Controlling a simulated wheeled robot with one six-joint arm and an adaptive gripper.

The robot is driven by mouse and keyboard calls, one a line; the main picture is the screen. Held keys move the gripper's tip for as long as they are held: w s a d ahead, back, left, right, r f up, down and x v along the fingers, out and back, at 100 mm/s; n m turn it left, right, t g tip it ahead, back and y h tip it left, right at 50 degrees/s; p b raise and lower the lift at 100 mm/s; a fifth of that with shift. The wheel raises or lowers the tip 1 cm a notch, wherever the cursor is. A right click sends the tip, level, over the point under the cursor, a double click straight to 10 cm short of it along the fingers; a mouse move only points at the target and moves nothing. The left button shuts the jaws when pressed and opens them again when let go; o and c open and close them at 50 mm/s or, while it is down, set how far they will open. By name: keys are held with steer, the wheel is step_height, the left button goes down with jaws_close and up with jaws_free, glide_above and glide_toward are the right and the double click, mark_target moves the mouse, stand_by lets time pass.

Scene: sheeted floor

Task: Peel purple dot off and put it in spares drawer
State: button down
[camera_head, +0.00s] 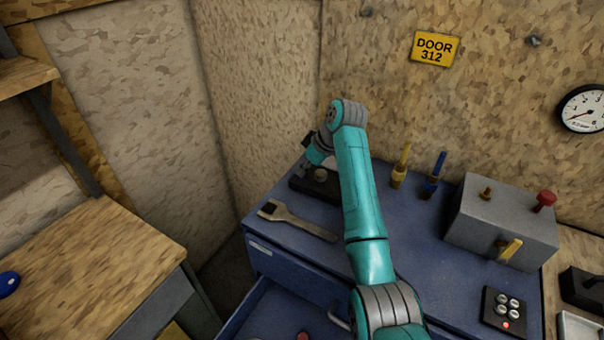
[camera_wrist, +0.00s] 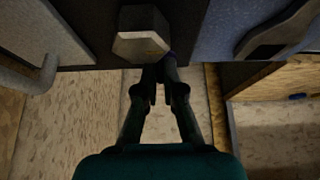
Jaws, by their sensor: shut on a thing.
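In the head view my gripper (camera_head: 311,167) is at the back left of the blue cabinet top (camera_head: 290,240), beside a dark block (camera_head: 328,187) with a round grey knob (camera_head: 320,175). In the wrist view my gripper (camera_wrist: 160,68) has its fingertips together just below the pale hexagonal knob face. A small purplish patch, seemingly the purple dot (camera_wrist: 168,54), shows at the tips; the fingers hide most of it. An open blue drawer (camera_head: 280,312) is at the bottom of the head view, with something red inside. I cannot read a label on it.
A wrench (camera_head: 297,220) lies on the cabinet top in front of the block. Yellow (camera_head: 400,166) and blue (camera_head: 433,176) tools stand at the back. A grey box (camera_head: 500,220) and a button panel (camera_head: 503,310) are on the right. A wooden bench (camera_head: 95,265) is at left.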

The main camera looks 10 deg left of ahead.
steer(key=shift+r, duration=0.1)
steer(key=shift+r, duration=0.5)
steer(key=shift+r, duration=2)
steer(key=shift+r, duration=1.85)
